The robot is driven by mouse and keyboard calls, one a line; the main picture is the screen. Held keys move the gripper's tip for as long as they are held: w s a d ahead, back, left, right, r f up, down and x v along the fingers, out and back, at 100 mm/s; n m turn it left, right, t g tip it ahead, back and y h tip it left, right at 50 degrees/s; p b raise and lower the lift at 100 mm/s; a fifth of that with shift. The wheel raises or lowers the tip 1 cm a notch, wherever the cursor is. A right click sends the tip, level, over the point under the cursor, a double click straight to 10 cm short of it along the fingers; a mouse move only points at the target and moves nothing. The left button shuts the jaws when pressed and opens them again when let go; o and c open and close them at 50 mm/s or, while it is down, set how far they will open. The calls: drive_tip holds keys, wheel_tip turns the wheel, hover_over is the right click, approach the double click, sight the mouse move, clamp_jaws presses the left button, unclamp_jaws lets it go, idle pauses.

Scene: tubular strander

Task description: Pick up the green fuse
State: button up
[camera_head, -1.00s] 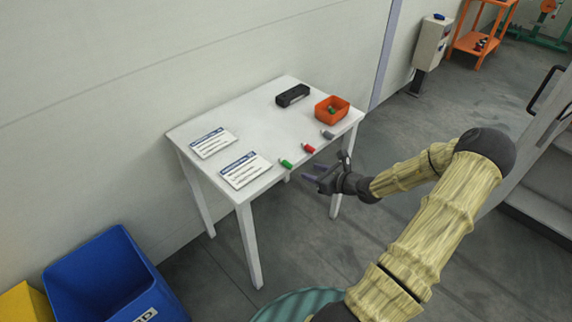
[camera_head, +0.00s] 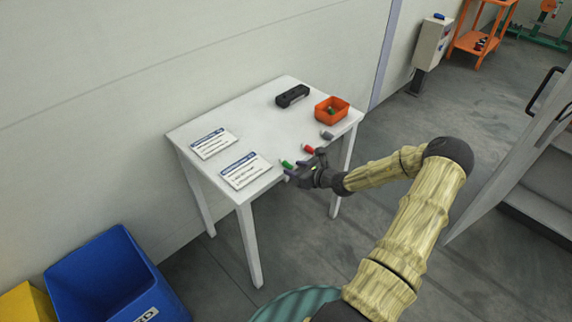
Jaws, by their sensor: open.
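The green fuse (camera_head: 287,164) lies near the front edge of the white table (camera_head: 225,125). My gripper (camera_head: 292,168) is open at that front edge, with its fingers right by the green fuse. Whether a finger touches the fuse is too small to tell. A red fuse (camera_head: 307,149) lies just behind my gripper, and a grey fuse (camera_head: 327,135) lies farther right along the same edge.
An orange bin (camera_head: 332,109) with a green item in it and a black device (camera_head: 292,96) stand at the table's back right. Two printed cards (camera_head: 245,170) lie on the left. A blue bin (camera_head: 110,275) stands on the floor at lower left.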

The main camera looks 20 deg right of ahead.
drive_tip(key=shift+w+a+f, duration=0.15)
drive_tip(key=shift+w+f, duration=0.05)
drive_tip(key=shift+w, duration=0.2)
clamp_jaws()
drive_tip(key=shift+r, duration=0.1)
wheel_tip(320, 180, up, 10)
idle(0.8)
idle(0.4)
